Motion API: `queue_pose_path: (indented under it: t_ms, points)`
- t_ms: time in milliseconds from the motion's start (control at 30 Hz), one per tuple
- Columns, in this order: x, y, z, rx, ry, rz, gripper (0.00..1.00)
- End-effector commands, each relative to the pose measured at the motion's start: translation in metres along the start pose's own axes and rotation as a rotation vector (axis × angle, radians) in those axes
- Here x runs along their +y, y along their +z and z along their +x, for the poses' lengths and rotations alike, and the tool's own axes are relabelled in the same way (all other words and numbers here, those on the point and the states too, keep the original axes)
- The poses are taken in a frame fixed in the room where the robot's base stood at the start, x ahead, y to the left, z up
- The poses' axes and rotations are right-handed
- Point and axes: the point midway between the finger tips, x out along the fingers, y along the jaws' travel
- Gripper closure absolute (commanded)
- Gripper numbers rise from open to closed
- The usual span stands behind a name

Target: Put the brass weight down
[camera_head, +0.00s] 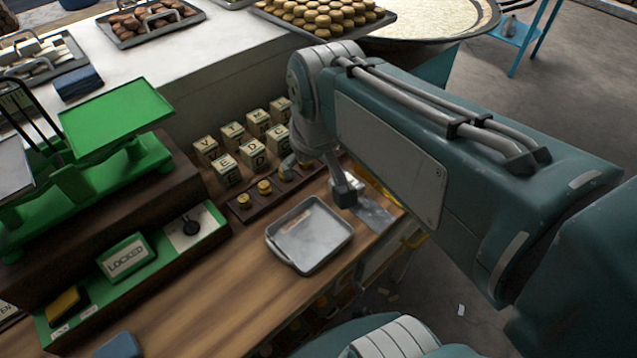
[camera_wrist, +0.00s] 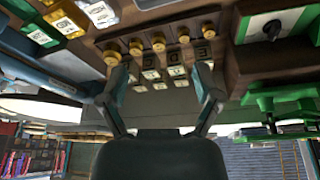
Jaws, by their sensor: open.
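My gripper (camera_wrist: 160,76) is open, with its two fingers spread wide and nothing held between them. Several brass weights stand in a row on a dark wooden rack, the largest (camera_wrist: 112,57) close by the left finger in the wrist view and smaller ones toward the right. In the head view, two small brass weights (camera_head: 264,187) (camera_head: 243,200) show at the rack's near end. My arm hides the rack's far end there. I cannot tell which weight the task means, or whether a finger touches one.
Letter blocks (camera_head: 228,171) stand behind the rack. A grey metal tray (camera_head: 310,235) lies on the wooden counter (camera_head: 205,300) in front. A green scale (camera_head: 115,115) and a LOCKED sign (camera_head: 127,258) are at left. The counter between tray and sign is clear.

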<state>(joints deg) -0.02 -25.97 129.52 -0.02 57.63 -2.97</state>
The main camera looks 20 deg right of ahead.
Motion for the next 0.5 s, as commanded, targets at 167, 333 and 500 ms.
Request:
queue_pose_path:
  t_ms: [167,333,500]
  points:
    - [-0.002,0.041,-0.006,0.098,0.004,0.030,0.18]
    - [-0.003,0.062,-0.004,0.153,0.004,0.048,0.18]
    - [-0.003,0.067,-0.003,0.164,0.004,0.053,0.18]
